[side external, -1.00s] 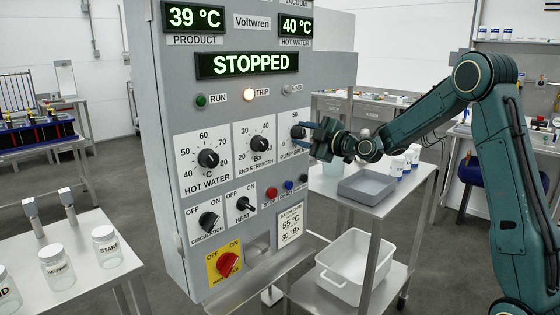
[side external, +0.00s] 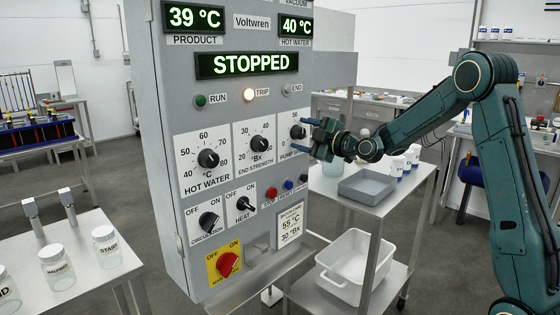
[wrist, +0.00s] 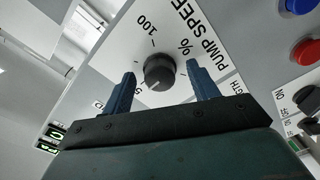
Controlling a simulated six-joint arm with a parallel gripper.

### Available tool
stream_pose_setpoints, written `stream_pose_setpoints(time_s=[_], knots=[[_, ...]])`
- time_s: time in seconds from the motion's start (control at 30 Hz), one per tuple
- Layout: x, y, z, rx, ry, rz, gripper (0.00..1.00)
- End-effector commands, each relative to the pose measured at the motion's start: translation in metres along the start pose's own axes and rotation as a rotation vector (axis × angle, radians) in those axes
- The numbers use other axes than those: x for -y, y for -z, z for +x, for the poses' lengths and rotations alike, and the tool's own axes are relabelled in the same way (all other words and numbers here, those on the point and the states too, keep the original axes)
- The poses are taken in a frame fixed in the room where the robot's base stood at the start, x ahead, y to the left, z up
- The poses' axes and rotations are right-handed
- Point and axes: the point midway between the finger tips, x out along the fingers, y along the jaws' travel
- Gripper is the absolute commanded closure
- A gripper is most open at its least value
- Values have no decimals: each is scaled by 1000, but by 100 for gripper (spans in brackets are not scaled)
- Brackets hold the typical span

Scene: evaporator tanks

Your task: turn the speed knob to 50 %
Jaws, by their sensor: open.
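The pump speed knob (side external: 298,131) is a black round knob at the right edge of the grey control panel. In the wrist view the knob (wrist: 159,71) lies between the two blue fingers of my gripper (wrist: 162,86), with gaps at both sides. Its light pointer mark appears to face the lower left of that view; the scale number there is partly hidden by the left finger. The "100" and "%" marks are readable. My gripper (side external: 313,132) is open, in front of the knob in the side view; I cannot tell how deep the fingertips reach.
The panel display (side external: 247,64) reads STOPPED and the TRIP lamp (side external: 249,95) is lit. The end strength knob (side external: 260,144) is left of the pump knob; push buttons (side external: 288,185) are below it. A steel trolley (side external: 398,206) with a grey tray (side external: 375,186) stands below my arm.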

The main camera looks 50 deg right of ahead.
Motion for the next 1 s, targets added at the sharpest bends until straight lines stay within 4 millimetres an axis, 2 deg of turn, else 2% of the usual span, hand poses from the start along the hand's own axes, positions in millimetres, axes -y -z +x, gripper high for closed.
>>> stream_pose_setpoints(time_s=[0.17,0.37,1.0], knots=[[-1,-1,-7,2,-1,0,40],[-1,-1,-24,2,-1,1,40],[-1,-1,-117,4,-1,1,40]])
